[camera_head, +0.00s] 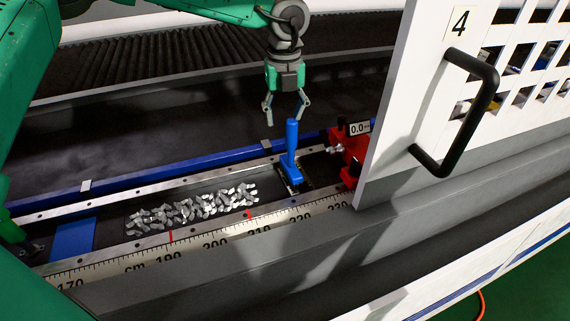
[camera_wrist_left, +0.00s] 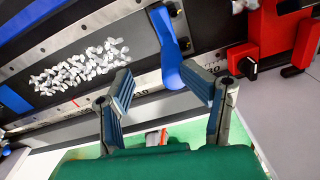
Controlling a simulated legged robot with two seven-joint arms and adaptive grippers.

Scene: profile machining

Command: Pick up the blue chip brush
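The blue chip brush (camera_head: 291,160) stands with its handle up and its wide end down on the machine bed, beside the red clamp. My left gripper (camera_head: 286,114) is open above it and points down. In the head view the top of the handle shows between the fingertips. In the left wrist view the brush (camera_wrist_left: 168,45) reaches from the bed toward the open gripper (camera_wrist_left: 172,90), its handle end close to the right finger. I cannot tell whether they touch. My right gripper is not in view.
Metal chips (camera_head: 190,207) lie between the rails, left of the brush. A red clamp (camera_head: 350,152) is close on the right. A white panel (camera_head: 425,100) with a black handle (camera_head: 480,110) stands farther right. A cm ruler (camera_head: 200,243) runs along the front.

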